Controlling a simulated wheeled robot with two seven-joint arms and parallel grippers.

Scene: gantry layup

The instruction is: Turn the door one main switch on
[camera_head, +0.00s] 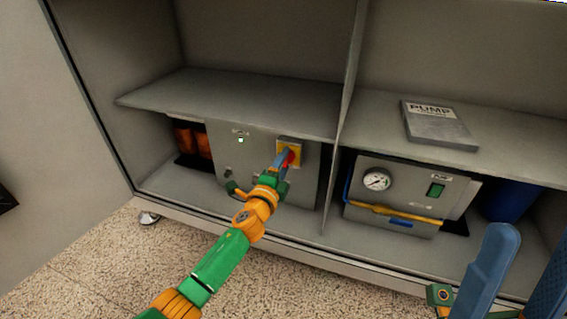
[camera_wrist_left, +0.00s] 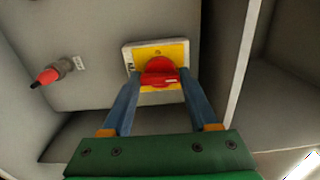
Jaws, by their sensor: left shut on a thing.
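The main switch is a red rotary knob (camera_wrist_left: 159,69) on a yellow plate (camera_wrist_left: 174,52) with a pale frame, on the front of a grey box (camera_head: 231,160) in the lower left cabinet bay. In the wrist view the knob's grip bar lies roughly level. My left gripper (camera_head: 284,160) reaches in from below, its blue fingers on either side of the knob and shut on it. In the head view the fingers partly hide the knob. My right gripper (camera_head: 536,245) is at the lower right, blue fingers apart, with nothing seen between them.
A red-tipped fitting (camera_wrist_left: 47,76) sticks out left of the switch. A divider (camera_head: 338,130) stands right of the box, with a pump unit (camera_head: 398,190) beyond. A shelf (camera_head: 240,97) overhangs the box.

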